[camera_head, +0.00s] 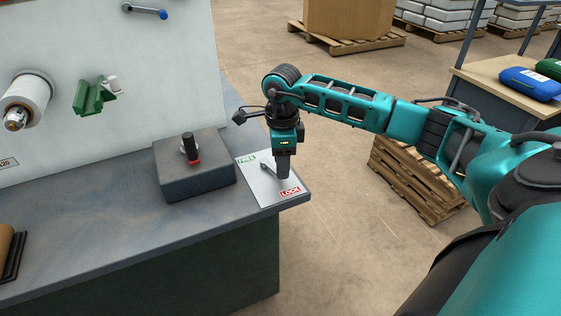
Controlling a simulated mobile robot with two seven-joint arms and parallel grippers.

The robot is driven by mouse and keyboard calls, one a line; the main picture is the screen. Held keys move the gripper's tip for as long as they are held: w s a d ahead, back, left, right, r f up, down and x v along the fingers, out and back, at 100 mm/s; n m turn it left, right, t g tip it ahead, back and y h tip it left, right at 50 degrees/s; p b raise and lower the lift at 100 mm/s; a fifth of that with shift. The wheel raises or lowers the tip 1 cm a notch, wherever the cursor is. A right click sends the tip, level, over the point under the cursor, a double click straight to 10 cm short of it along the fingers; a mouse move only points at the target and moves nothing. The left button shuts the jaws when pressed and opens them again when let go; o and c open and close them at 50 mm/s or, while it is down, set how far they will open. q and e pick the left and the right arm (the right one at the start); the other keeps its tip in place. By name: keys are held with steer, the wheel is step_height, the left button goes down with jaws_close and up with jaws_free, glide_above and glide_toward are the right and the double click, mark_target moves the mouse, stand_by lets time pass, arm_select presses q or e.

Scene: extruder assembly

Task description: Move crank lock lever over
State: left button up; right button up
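A pale plate (265,194) lies at the right end of the workbench, with a green FREE label (247,159) at its far left and a red LOCK label (290,191) at its near right. A small dark lever (268,169) lies between the two labels and slants from upper left to lower right. My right gripper (283,174) points down over the plate, at the lever's right end, and hides part of it. Its fingers look close together, but I cannot tell whether they hold the lever. My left gripper is out of view.
A green bracket (92,98), a white roll (25,98) and a blue-knobbed crank (145,10) are on the upright panel. The bench's right edge is close to the plate.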

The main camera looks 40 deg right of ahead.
step_height(320, 180, up, 6)
steer(key=p, duration=0.4)
steer(key=shift+s+p, duration=0.1)
steer(key=shift+p, duration=0.2)
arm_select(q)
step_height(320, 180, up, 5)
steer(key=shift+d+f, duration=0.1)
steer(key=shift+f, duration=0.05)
arm_select(e)
steer(key=shift+r, duration=0.35)
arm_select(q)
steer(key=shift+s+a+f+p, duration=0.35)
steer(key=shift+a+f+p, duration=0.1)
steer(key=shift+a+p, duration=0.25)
arm_select(e)
step_height(320, 180, up, 12)
steer(key=shift+r, duration=0.1)
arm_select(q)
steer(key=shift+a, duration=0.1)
